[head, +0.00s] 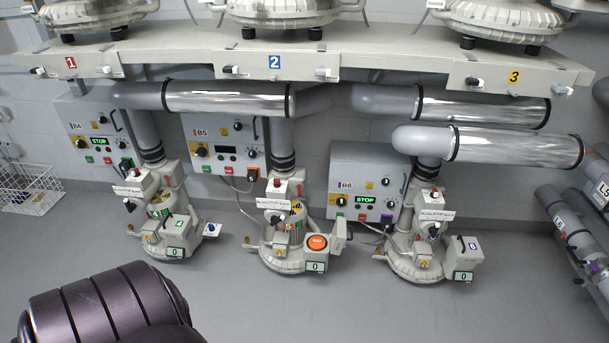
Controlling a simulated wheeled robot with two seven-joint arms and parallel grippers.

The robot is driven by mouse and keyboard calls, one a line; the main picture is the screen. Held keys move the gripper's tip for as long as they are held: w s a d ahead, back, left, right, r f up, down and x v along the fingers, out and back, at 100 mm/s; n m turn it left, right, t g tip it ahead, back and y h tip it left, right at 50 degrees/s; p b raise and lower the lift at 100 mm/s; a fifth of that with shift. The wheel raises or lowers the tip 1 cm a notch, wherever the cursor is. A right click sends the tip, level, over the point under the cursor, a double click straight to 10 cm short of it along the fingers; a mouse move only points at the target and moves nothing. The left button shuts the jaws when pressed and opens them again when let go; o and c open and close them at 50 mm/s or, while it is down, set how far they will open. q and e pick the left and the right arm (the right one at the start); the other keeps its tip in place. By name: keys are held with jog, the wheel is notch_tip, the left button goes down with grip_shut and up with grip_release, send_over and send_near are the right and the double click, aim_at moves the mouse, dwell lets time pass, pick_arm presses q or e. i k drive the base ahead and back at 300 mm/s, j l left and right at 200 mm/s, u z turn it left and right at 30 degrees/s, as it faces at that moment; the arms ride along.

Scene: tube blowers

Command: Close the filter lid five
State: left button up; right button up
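The middle blower (285,235), marked 5, stands on the floor under the control box B5 (228,145). Its filter housing shows a round orange filter face (317,242) uncovered at the front right. A pale lid (340,232) stands swung out to the right of the orange face, so lid five looks open. A small display reading 0 (315,267) sits below it. Neither gripper is in view. Only a dark purple part of my own body shows at the lower left, well apart from the blower.
Blower 4 (168,225) stands to the left and blower 6 (420,245) to the right. A shelf (400,62) with large machines and thick pipes (510,146) hangs above. A wire basket (28,190) is far left. The floor in front is clear.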

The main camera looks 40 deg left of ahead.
aim_at(339, 233)
jog(key=i+l+u, duration=0.25)
jog(key=u, duration=0.15)
jog(key=i+l+u, duration=0.2)
jog(key=l+u, duration=0.25)
jog(key=i+l+u, duration=0.15)
jog(key=l+u, duration=1.05)
jog(key=l, duration=0.15)
